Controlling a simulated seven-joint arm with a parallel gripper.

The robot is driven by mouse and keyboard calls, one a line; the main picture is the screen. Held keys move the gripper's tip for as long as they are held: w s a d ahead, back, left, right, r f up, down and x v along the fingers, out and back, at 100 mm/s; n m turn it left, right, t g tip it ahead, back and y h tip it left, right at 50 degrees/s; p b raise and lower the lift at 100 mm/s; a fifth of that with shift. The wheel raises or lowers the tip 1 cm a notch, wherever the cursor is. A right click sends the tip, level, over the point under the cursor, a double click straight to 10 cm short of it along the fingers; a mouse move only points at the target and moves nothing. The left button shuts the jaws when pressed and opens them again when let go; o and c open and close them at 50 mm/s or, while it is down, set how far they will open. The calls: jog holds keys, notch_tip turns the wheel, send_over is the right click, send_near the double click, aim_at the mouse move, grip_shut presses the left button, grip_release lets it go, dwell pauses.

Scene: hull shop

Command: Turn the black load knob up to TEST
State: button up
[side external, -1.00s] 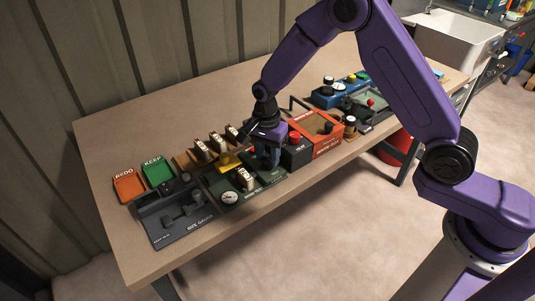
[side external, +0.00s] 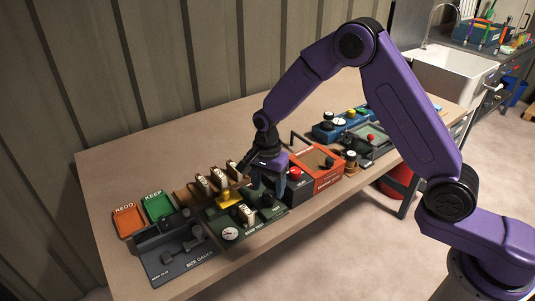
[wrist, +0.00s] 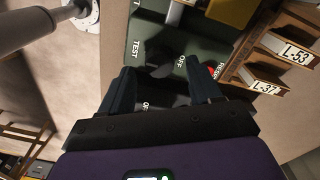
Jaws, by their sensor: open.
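The green tester panel (side external: 250,228) lies on the bench, with a round gauge, a labelled block and black knobs. My gripper (wrist: 160,78) is open, with one finger on each side near the knob. I cannot tell if either finger touches it. In the side view my gripper (side external: 268,184) hangs over the panel's right part.
A dark box with a red button (side external: 295,173) and an orange-red case (side external: 318,168) stand close right of my gripper. A yellow part (side external: 228,198) and a wooden rack (side external: 190,188) are to the left. A grey size gauge (side external: 175,250) lies farther left.

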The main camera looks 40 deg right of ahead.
aim_at(267, 193)
notch_tip(267, 193, up, 16)
jog(key=shift+w+f, duration=0.15)
jog(key=shift+f, duration=0.05)
jog(key=shift+a, duration=0.1)
jog(key=s+d+n, duration=0.3)
jog(key=s+n, duration=0.5)
jog(key=s, duration=0.3)
jog(key=s+d+n, duration=0.4)
jog(key=s+n, duration=0.5)
jog(key=s, duration=0.2)
jog(key=s+d+f+n, duration=0.1)
jog(key=s+d+n, duration=0.2)
jog(key=s+n, duration=0.5)
jog(key=s, duration=0.3)
jog(key=shift+s+d, duration=0.2)
jog(key=shift+d, duration=0.15)
jog(key=shift+w, duration=0.1)
dwell(1.2)
